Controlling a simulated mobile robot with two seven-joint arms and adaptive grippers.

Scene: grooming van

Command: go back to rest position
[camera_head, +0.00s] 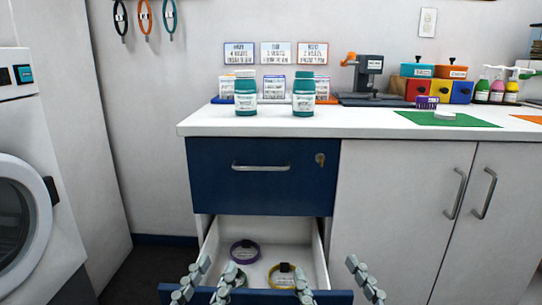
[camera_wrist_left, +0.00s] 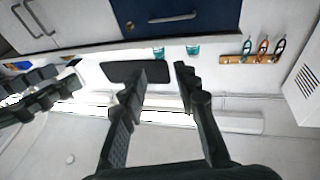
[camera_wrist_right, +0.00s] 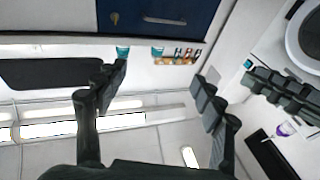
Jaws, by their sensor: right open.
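My left gripper (camera_head: 213,268) and right gripper (camera_head: 328,268) are both at the bottom of the head view, in front of the open lower drawer (camera_head: 318,262). Both have their fingers apart with nothing between them. The left wrist view shows the left fingers (camera_wrist_left: 157,82) apart and empty. The right wrist view shows the right fingers (camera_wrist_right: 157,82) wider apart and empty. In the drawer lie a purple ring-shaped collar (camera_head: 236,260) and a yellow one (camera_head: 273,276). A green ring (camera_head: 240,275) is partly hidden behind the left gripper.
The blue upper drawer (camera_head: 225,185) is shut. Two teal jars (camera_head: 245,97) (camera_head: 303,97) stand near the front of the white counter (camera_head: 350,124). A white machine with a round door (camera_head: 45,215) stands at left. Pale cabinet doors (camera_head: 400,215) are shut at right.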

